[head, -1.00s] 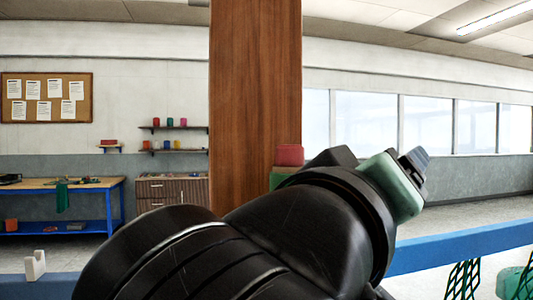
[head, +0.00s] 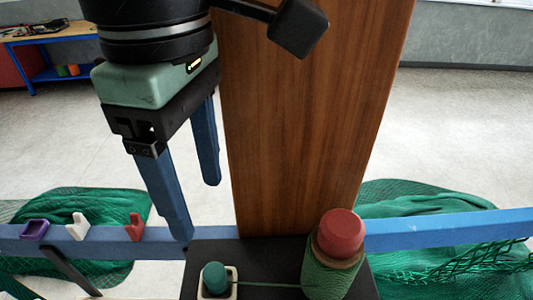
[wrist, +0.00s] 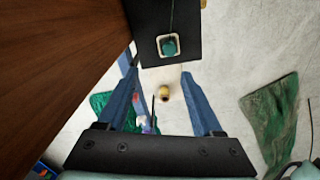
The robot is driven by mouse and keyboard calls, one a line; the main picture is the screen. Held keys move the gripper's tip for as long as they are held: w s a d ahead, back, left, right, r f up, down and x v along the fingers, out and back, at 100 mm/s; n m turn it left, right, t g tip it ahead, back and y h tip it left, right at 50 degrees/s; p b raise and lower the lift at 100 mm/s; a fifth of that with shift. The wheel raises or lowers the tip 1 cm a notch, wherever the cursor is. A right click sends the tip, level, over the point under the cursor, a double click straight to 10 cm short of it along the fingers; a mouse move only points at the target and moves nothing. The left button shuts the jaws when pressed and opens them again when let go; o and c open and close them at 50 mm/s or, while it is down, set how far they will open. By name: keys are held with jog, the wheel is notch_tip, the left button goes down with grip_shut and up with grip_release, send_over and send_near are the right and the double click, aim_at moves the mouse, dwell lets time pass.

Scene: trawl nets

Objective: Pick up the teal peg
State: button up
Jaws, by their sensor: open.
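The teal peg (head: 215,277) stands in a white square holder (head: 232,290) on a black plate (head: 265,258) at the bottom of the head view. In the wrist view the teal peg (wrist: 168,46) shows inside the holder's square rim, ahead of the fingertips. My gripper (head: 196,210) has two blue fingers pointing down, apart and with nothing between them. In the wrist view my gripper (wrist: 158,74) is also open, and its fingertips are clear of the peg. The peg's lower part is hidden in the holder.
A green twine spool (head: 328,275) with a red knob (head: 341,233) stands right of the peg, with twine running between them. A wooden post (head: 305,120) rises behind the plate. A blue rail (head: 440,230) carries purple, white and red hooks at left. Green nets (head: 430,270) lie beyond.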

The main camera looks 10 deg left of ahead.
jog(key=s+f, duration=0.2)
jog(key=shift+s+f, duration=0.1)
jog(key=shift+s, duration=0.2)
send_over(212, 271)
jog(key=f, duration=0.4)
jog(key=shift+w+a+f+p, duration=0.2)
jog(key=shift+a+f+p, duration=0.1)
jog(key=shift+a+p, duration=0.1)
jog(key=shift+s+d+f+p, duration=0.15)
jog(key=shift+s+f+p, duration=0.15)
jog(key=shift+f, duration=0.05)
jog(key=f, duration=0.1)
jog(key=f+p, duration=0.1)
jog(key=f, duration=0.1)
jog(key=shift+w+d+f, duration=0.2)
jog(key=shift+d+f, duration=0.05)
jog(key=shift+s+f, duration=0.1)
jog(key=shift+f, duration=0.5)
grip_shut()
